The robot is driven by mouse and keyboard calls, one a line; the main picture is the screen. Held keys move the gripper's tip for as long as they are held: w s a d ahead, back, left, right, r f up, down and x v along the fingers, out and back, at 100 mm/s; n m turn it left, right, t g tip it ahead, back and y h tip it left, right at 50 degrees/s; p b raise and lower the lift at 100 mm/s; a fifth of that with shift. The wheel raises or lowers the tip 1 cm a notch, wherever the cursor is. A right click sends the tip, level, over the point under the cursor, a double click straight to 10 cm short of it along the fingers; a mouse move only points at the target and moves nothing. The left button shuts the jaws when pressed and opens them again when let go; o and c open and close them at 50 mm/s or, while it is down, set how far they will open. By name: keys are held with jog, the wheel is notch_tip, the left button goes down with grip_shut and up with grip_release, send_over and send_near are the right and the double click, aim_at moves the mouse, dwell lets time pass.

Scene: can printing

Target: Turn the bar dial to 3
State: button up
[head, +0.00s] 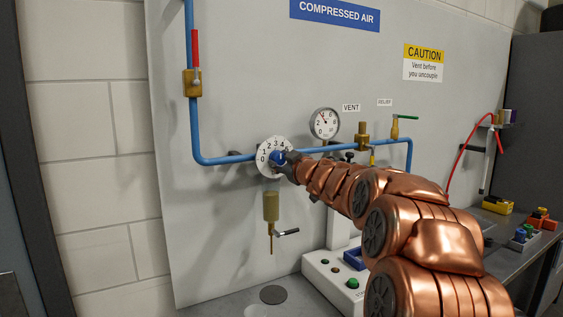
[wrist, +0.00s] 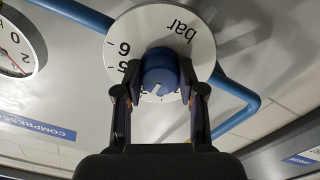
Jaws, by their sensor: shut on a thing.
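The bar dial is a white round plate (head: 263,163) with black numbers, set on the blue pipe below the compressed air sign. In the wrist view the plate (wrist: 125,30) is upside down, with "bar", 6 and 5 readable. The blue knob (wrist: 158,68) stands at its centre, between the two dark fingers of my gripper (wrist: 160,92). The gripper is shut on the knob from both sides. In the head view my gripper (head: 287,166) partly covers the knob (head: 278,158) and the plate's lower right. A white pointer mark shows on the knob; I cannot tell its exact number.
A pressure gauge (head: 324,123) sits to the upper right of the dial. A red-handled valve (head: 195,50) is at upper left, and a brass drain (head: 271,206) hangs below. Brass vent and relief fittings are at right. The bench (head: 225,303) holds a box with buttons.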

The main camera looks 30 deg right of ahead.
jog(key=shift+r, duration=0.25)
jog(key=o, duration=1.1)
jog(key=shift+w+f, duration=0.1)
jog(key=shift+f, duration=0.1)
jog(key=shift+o, duration=0.2)
jog(key=s+a, duration=0.1)
jog(key=s, duration=1.1)
